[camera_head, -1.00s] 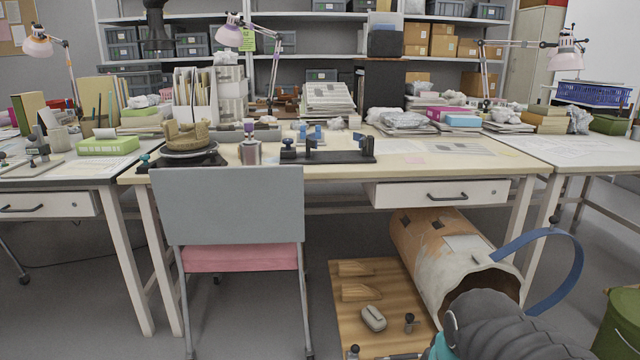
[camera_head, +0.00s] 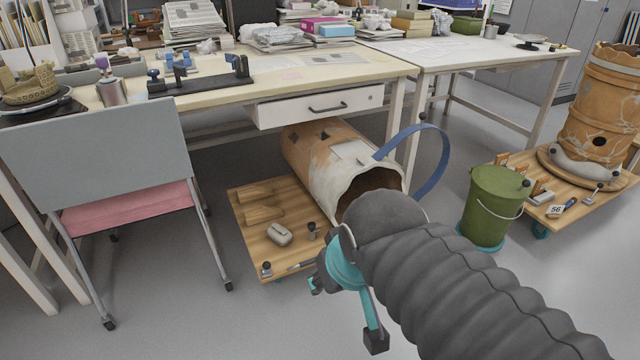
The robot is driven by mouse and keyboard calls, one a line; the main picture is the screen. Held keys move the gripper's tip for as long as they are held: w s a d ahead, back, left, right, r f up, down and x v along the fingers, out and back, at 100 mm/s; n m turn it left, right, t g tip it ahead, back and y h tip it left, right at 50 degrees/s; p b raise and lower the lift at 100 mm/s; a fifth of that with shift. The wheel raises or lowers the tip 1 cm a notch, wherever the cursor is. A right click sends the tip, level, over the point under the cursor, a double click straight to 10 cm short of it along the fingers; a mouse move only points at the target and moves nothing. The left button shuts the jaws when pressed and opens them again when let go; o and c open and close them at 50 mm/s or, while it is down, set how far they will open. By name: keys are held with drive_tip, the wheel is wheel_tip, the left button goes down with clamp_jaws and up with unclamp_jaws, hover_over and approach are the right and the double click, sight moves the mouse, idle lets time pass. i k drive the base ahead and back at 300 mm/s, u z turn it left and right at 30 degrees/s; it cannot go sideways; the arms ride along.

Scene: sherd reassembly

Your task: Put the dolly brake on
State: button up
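A wooden dolly board (camera_head: 250,207) lies low on the floor, partly under the middle table. A second wooden dolly (camera_head: 567,212) at right has a teal caster (camera_head: 541,230) and carries an upright brown jar (camera_head: 600,100). I cannot make out which part is a brake. My gripper (camera_head: 350,290), with teal parts and a dark pad, is near the first dolly's front right corner. My arm's grey sleeve partly hides it; its opening is unclear.
A green bucket (camera_head: 490,208) stands between the dollies. A grey chair with a pink seat (camera_head: 130,205) is at left. A small grey object (camera_head: 280,234) and dark knobs (camera_head: 312,231) sit on the first dolly. Grey floor is free at front left.

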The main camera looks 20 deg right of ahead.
sight(266, 265)
drive_tip(key=z, duration=1.45)
drive_tip(key=k, duration=1.15)
drive_tip(key=u, duration=1.5)
drive_tip(key=i, duration=0.5)
drive_tip(key=u, duration=0.05)
